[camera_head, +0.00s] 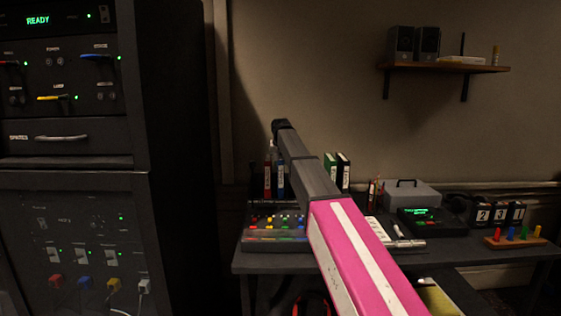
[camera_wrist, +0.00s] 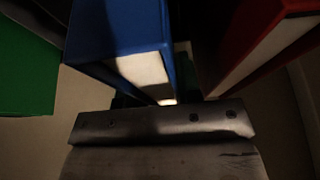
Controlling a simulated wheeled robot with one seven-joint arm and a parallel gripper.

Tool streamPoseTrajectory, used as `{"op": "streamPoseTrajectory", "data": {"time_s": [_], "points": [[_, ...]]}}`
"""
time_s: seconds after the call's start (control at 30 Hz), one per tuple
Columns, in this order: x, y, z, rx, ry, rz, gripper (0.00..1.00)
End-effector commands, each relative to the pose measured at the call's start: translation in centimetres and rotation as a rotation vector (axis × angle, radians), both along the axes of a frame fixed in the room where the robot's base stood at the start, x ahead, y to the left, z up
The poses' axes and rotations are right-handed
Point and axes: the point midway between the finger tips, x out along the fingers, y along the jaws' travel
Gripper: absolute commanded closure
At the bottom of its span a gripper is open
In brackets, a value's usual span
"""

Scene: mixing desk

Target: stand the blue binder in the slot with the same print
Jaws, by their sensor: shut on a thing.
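The blue binder (camera_head: 281,178) stands upright at the back left of the desk in the head view, beside a red binder (camera_head: 267,180). In the wrist view the blue binder (camera_wrist: 115,30) is large and close, with its pale page edges showing. My gripper (camera_wrist: 165,102) is shut on it; the fingertips are dark and hard to make out. In the head view my arm hides the gripper. The red binder (camera_wrist: 262,35) is to the right in the wrist view, with a gap between. The slots and their prints cannot be made out.
A green binder (camera_head: 330,170) and a black binder (camera_head: 343,171) stand to the right of my arm. A mixing console (camera_head: 276,238) is in front. A grey box (camera_head: 411,193) stands further right. A dark rack (camera_head: 75,130) fills the left.

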Motion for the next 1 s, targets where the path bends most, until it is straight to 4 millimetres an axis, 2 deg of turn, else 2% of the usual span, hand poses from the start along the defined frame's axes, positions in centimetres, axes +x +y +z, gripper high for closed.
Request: {"op": "streamPoseTrajectory", "data": {"time_s": [0.87,0.9,0.97,1.0], "points": [[0.01,0.0,-0.55,0.0,-0.001,0.0,1.0],[0.02,0.0,-0.53,0.0,-0.001,0.0,0.55],[0.02,0.0,-0.53,0.0,-0.001,0.0,0.39],[0.02,0.0,-0.54,0.0,-0.001,0.0,0.39]]}}
